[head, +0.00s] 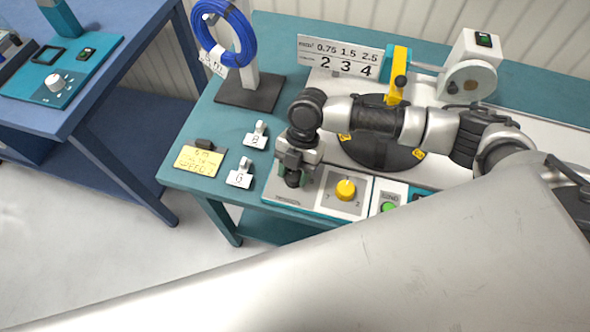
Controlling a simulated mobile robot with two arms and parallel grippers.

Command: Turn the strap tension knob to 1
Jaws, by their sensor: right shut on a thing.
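My right gripper (292,178) points down at the left section of the control panel (314,203) at the front edge of the teal bench. It is shut on a dark knob, which the fingers mostly hide. The knob's scale and setting cannot be read, and the small label below it is too small to read. A yellow knob (346,190) sits on the neighbouring section, to the right of the gripper and apart from it, with small marks around it. My left gripper is not in view.
A green button (389,207) is right of the yellow knob. A dark turntable (378,155) lies behind my right arm. Small tags (239,178) and a yellow note (198,160) lie left of the panel. A blue cable coil (228,40) hangs on a stand behind.

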